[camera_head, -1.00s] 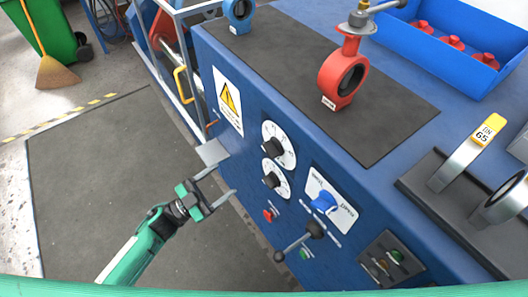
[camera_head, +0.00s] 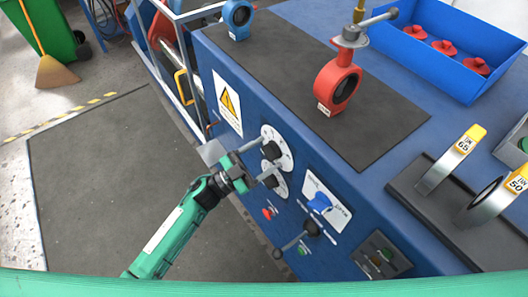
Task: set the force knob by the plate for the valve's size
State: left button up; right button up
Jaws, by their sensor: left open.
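Two black knobs on white dials sit one above the other on the blue cabinet's front: an upper knob (camera_head: 271,150) and a lower knob (camera_head: 270,181). Their dial lettering is too small to read. My left gripper (camera_head: 268,162) is open, its fingers reaching toward the dials around the gap between the knobs; contact cannot be told. The red butterfly valve (camera_head: 334,84) stands on the dark mat with a small white plate (camera_head: 323,109) that I cannot read. A blue valve (camera_head: 238,16) stands at the back. My right gripper is out of view.
A blue selector (camera_head: 319,203), a lever (camera_head: 294,243) and a red button (camera_head: 267,213) lie below the dials. Metal rings with yellow tags, DN 65 (camera_head: 465,143) and DN 50 (camera_head: 518,181), stand at right. A blue bin (camera_head: 430,76) holds red parts.

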pick_arm(q)
jog(key=shift+d, duration=0.15)
jog(key=shift+c, duration=0.3)
jog(key=c, duration=0.9)
jog(key=shift+m, duration=0.5)
jog(key=m+g, duration=0.2)
jog(key=m, duration=0.2)
jog(key=shift+w+m+g+b, duration=0.1)
jog(key=shift+m+g+b, duration=0.3)
jog(key=m+g, duration=0.1)
jog(key=m, duration=0.2)
jog(key=shift+m+g+y, duration=0.3)
jog(key=shift+m+g, duration=0.2)
jog(key=shift+m, duration=0.6)
